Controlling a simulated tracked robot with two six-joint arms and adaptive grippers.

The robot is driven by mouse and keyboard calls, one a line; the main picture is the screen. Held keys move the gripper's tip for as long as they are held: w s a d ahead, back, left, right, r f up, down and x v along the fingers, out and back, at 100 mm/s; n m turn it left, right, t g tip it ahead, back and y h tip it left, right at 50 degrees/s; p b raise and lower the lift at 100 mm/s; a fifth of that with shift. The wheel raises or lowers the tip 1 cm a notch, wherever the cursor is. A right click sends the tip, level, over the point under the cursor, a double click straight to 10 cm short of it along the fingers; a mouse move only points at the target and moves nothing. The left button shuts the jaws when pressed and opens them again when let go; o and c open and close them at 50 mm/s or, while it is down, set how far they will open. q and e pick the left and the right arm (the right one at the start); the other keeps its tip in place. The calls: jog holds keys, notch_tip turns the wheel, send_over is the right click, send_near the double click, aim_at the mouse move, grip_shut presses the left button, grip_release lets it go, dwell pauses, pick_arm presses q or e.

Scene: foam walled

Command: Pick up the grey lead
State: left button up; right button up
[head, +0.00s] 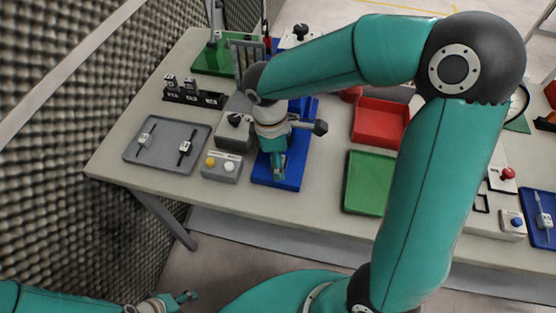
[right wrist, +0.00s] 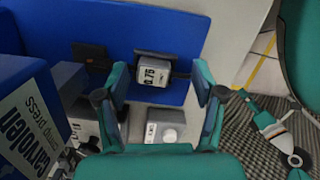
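My right gripper (head: 279,172) points down over a blue tray (head: 290,183). The right wrist view shows its fingers open (right wrist: 160,78), one on each side of a white tag reading 0.75 (right wrist: 153,67) on a dark lead; contact cannot be told. My left gripper (head: 188,296) is low at the left, away from the table; its fingers are too small to judge.
A button box (head: 221,167) stands between the grey and blue trays. A blue crimp press (right wrist: 28,118) is close left in the right wrist view. Green (head: 368,183) and red (head: 380,123) trays lie to the right. A foam wall (head: 60,130) borders the left.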

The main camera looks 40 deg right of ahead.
jog(key=shift+s+f, duration=0.25)
jog(key=shift+f, duration=0.05)
jog(key=shift+c, duration=1.3)
jog(key=shift+c, duration=0.6)
